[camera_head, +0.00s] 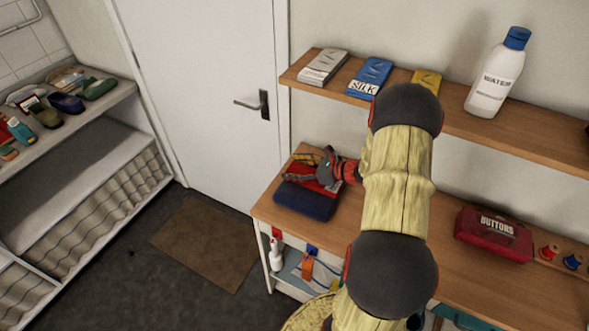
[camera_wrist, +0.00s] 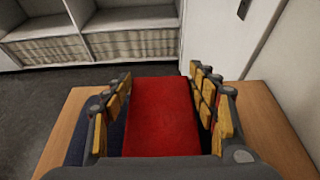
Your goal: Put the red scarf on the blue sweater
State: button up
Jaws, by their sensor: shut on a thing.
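My gripper (camera_wrist: 160,115) is shut on the red scarf (camera_wrist: 158,112), a folded red block between its yellow-padded fingers in the wrist view. In the head view the red scarf (camera_head: 308,183) shows under my gripper (camera_head: 318,170) at the left end of the wooden table. The folded dark blue sweater (camera_head: 305,202) lies on the table directly below the scarf, and its edge shows in the wrist view (camera_wrist: 82,138) left of the fingers. The scarf is over the sweater; I cannot tell whether they touch. My arm hides part of the table.
A red buttons box (camera_head: 493,235) and thread spools (camera_head: 572,261) are on the table (camera_head: 455,275) to the right. A door (camera_head: 205,90) stands behind left.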

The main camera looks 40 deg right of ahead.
jog(key=shift+f, duration=0.1)
jog(key=o, duration=1.2)
